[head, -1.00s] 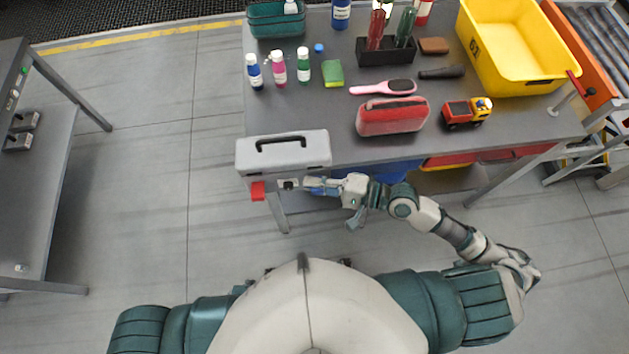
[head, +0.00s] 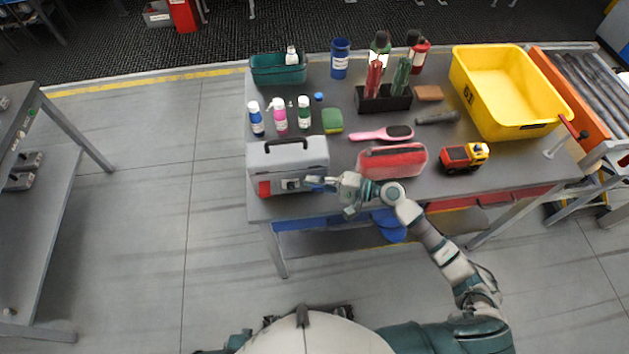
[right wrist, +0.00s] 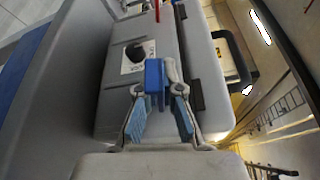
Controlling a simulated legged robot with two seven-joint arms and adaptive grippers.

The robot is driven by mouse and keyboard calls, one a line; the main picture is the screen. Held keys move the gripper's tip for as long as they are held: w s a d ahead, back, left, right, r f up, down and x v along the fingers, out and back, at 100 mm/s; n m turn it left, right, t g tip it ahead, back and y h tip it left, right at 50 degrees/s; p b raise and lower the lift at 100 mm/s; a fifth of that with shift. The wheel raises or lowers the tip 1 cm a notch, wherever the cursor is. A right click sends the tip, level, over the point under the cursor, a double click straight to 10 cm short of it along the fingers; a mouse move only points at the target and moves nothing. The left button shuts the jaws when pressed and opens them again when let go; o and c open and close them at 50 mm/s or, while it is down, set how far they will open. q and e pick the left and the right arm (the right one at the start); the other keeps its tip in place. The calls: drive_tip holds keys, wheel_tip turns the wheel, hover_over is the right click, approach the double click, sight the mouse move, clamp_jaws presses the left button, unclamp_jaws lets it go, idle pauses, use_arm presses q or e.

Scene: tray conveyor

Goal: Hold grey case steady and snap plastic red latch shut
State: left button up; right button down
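The grey case (head: 315,151) stands upright near the front left corner of the table, its black handle on the lid. The red latch (head: 264,188) is on the left of its front face; I cannot tell whether it lies fully flat. A pale catch with a dark knob (head: 291,184) sits to its right. My right gripper (head: 318,183) is at the front face, right of that catch and apart from the red latch. My left gripper is out of view.
A red pouch (head: 392,160) lies right of my right gripper. A pink brush (head: 381,133), several small bottles and a green sponge (head: 332,120) are behind the case. A toy truck (head: 464,157) and a yellow bin (head: 510,100) stand further right. Floor left of the table is clear.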

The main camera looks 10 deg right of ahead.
drive_tip(key=shift+f, duration=0.4)
drive_tip(key=c, duration=1.8)
unclamp_jaws()
drive_tip(key=shift+f, duration=0.2)
drive_tip(key=o, duration=0.3)
drive_tip(key=shift+r, duration=0.1)
clamp_jaws()
